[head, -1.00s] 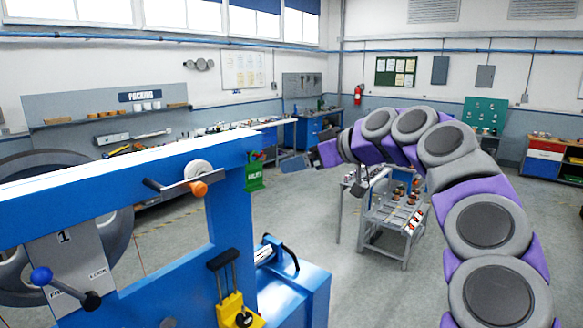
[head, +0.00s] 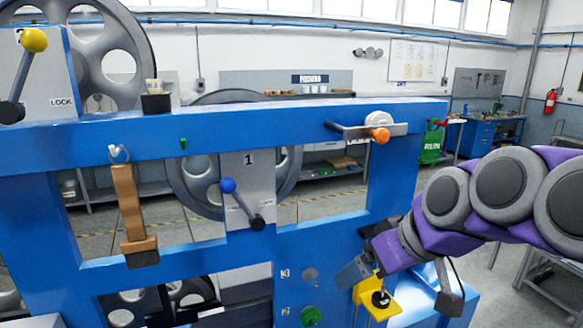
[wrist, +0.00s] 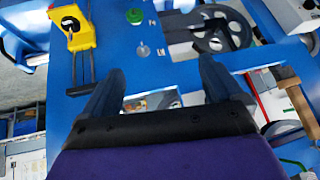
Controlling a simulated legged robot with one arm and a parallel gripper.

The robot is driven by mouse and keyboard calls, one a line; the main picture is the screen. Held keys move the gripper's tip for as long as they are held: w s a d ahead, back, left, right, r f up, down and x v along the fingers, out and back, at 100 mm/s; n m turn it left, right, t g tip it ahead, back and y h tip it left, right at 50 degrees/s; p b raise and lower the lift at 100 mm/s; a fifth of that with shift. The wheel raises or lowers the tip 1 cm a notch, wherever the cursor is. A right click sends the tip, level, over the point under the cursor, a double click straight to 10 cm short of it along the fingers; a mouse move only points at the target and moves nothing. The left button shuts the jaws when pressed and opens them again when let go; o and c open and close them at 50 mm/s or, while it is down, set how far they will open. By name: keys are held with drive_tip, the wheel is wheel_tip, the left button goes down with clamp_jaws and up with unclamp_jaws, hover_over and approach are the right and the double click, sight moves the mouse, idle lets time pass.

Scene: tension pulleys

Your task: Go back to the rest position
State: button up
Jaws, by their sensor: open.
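My gripper (head: 350,272) is at the lower right in the head view, in front of the blue frame (head: 270,130). It is near a yellow bracket (head: 385,303), and the head view does not show whether they touch. In the wrist view my gripper (wrist: 160,80) shows two dark fingers spread apart with nothing held between them. Beyond the fingers are the blue frame, a green knob (wrist: 142,50) and a grey wheel (wrist: 222,35). My arm comes in from the right.
The frame carries a blue-knobbed lever (head: 228,186), an orange-knobbed crank (head: 379,135), a yellow-knobbed lever (head: 34,41) and a hanging wooden-handled tool (head: 130,205). A green holder (head: 431,145) is at its right end. A metal cart (head: 555,275) stands at the right.

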drive_tip(key=s+f+m+g+h+b, duration=0.2)
drive_tip(key=s+f+g+b, duration=0.1)
drive_tip(key=s+f, duration=0.9)
drive_tip(key=s+d+f+m+g+h+b, duration=0.1)
drive_tip(key=s+f+m+g+h+b, duration=0.1)
drive_tip(key=s+f, duration=1)
wheel_tip(320, 180, down, 6)
drive_tip(key=m+g+b, duration=0.1)
drive_tip(key=g+b, duration=0.1)
drive_tip(key=shift+s+d+f+h+b, duration=0.2)
drive_tip(key=shift+s+d+h+b, duration=0.05)
drive_tip(key=shift+h+b, duration=0.1)
